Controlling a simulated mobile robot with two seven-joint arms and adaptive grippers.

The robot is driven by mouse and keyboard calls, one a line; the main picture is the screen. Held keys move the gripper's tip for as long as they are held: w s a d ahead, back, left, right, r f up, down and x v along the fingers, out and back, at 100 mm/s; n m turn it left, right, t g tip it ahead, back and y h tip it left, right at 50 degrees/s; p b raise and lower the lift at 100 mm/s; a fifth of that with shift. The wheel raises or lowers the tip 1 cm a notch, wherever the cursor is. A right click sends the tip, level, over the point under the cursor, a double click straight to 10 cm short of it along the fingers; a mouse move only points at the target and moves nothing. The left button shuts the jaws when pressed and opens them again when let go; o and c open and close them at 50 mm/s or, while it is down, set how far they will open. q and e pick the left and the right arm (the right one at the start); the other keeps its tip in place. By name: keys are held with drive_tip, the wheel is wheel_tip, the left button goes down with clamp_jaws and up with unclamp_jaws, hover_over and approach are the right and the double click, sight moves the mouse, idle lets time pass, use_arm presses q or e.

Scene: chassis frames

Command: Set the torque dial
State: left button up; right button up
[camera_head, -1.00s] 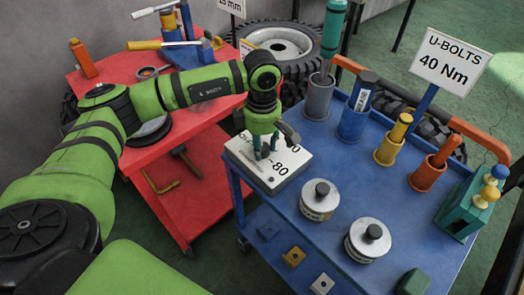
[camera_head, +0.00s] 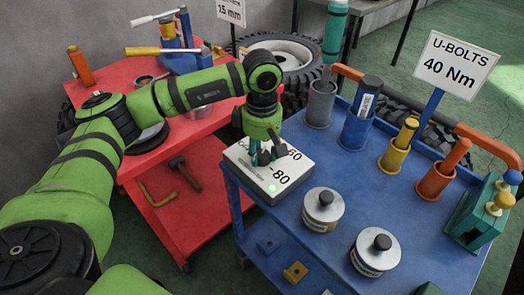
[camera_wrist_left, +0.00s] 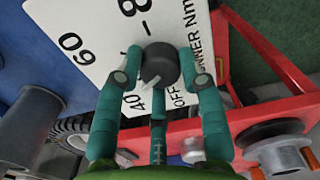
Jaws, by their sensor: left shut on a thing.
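The white torque box (camera_head: 245,163) sits on the near left corner of the blue cart. It is printed with 40, 60, 80 and OFF. A green light (camera_head: 271,188) shows on it. My left gripper (camera_head: 266,157) points down at the box, its fingers shut around the dark round dial. In the left wrist view, the dial (camera_wrist_left: 158,64) sits between the green fingers, and its pale pointer (camera_wrist_left: 152,93) points towards 40. The sign (camera_head: 453,65) on the cart reads "U-BOLTS 40 Nm". My right gripper is not in view.
The blue cart (camera_head: 290,243) also carries two round metal canisters (camera_head: 323,206), colored cups with tools (camera_head: 397,150) and a green block with yellow knobs (camera_head: 483,212). A red cart (camera_head: 190,225) with tools stands left, beneath my left arm.

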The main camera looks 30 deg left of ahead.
sight(262, 153)
use_arm(q)
drive_tip(key=o, duration=1.1)
drive_tip(key=shift+o, duration=0.2)
wheel_tip(262, 153, up, 12)
